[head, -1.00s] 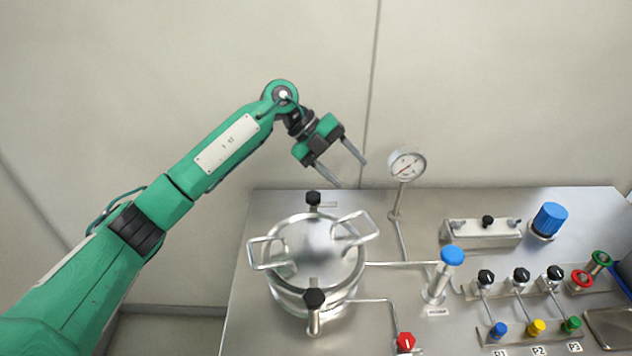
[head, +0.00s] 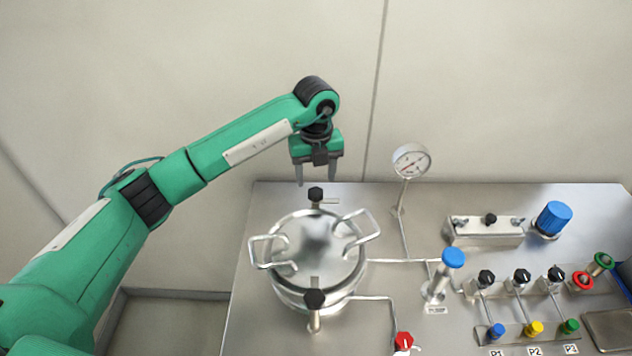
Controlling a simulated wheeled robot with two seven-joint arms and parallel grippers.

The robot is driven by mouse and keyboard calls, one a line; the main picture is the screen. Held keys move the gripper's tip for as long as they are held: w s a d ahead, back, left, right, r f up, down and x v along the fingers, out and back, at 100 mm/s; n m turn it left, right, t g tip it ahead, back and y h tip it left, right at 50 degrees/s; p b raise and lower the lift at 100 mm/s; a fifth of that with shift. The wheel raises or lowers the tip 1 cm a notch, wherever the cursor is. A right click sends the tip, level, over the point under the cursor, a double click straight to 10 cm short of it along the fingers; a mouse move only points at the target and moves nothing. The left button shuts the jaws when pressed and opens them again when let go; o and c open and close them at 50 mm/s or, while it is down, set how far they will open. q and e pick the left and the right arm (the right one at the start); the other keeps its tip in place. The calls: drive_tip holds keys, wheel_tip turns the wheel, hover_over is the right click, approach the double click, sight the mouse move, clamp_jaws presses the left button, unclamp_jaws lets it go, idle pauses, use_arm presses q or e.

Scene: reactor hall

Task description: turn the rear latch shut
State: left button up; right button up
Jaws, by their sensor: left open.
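The reactor vessel (head: 306,232) is a round steel pot with a lid and two wire handles, on the steel bench. The rear latch (head: 315,193) has a black knob at the vessel's back edge, with a small metal tab that seems to point right. The front latch (head: 314,299) has a similar black knob at the near edge. My left gripper (head: 316,182) is open and empty, its fingers pointing down. In the picture its two fingertips lie either side of and just above the rear knob; I cannot tell the height gap. My right gripper is not in view.
A pressure gauge (head: 411,161) stands on a thin stem right of the gripper. A blue-topped valve (head: 453,258), a red knob (head: 403,340) and several coloured valves are on the bench (head: 560,200) to the right. The wall behind is bare.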

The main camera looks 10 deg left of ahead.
sight(316, 192)
use_arm(q)
drive_tip(key=shift+f+p, duration=0.6)
drive_tip(key=shift+f, duration=1.9)
drive_tip(key=c, duration=1)
